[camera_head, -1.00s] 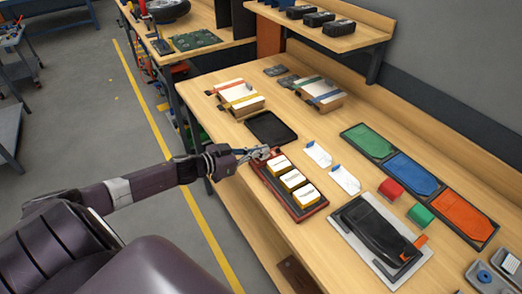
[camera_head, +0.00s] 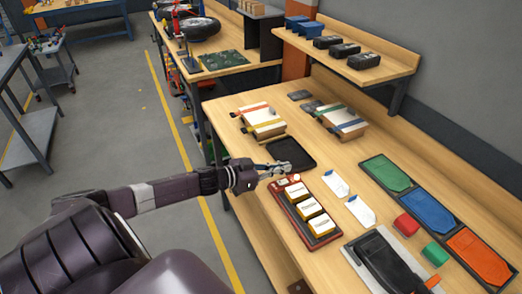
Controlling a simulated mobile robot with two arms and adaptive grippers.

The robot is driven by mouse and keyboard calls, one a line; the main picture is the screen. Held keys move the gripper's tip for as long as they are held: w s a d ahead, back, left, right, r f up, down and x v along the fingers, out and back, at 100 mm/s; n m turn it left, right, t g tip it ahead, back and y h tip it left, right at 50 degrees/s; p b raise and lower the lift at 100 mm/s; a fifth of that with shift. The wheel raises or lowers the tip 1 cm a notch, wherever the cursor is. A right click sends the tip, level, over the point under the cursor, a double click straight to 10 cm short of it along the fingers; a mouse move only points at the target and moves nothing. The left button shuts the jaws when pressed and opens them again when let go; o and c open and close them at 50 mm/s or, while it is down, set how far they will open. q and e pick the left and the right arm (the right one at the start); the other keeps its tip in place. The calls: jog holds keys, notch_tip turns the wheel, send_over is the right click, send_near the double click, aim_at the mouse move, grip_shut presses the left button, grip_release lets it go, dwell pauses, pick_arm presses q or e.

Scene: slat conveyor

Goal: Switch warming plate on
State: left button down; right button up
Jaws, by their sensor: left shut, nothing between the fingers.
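The warming plate appears to be the long red unit (camera_head: 326,237) on the wooden bench, with several white-topped yellow blocks (camera_head: 313,207) in a row on it. At its far end is a small red control area with a pale round knob (camera_head: 296,178). My left gripper (camera_head: 291,168) is shut and empty, its fingertips just beyond this end, close to the knob. I cannot tell whether they touch it, or whether the plate is on. My right gripper is not in view.
A black tray (camera_head: 306,158) lies just behind the gripper. White cards (camera_head: 335,184) lie right of the plate, with red (camera_head: 406,224) and green (camera_head: 435,253) blocks farther right. A black device (camera_head: 378,259) stands at the front. A shelf (camera_head: 389,73) overhangs the back.

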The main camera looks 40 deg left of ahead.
pick_arm(q)
jog(key=r+v, duration=0.1)
jog(key=v, duration=0.8)
jog(key=shift+r, duration=0.2)
jog(key=shift+a, duration=0.1)
dwell(0.4)
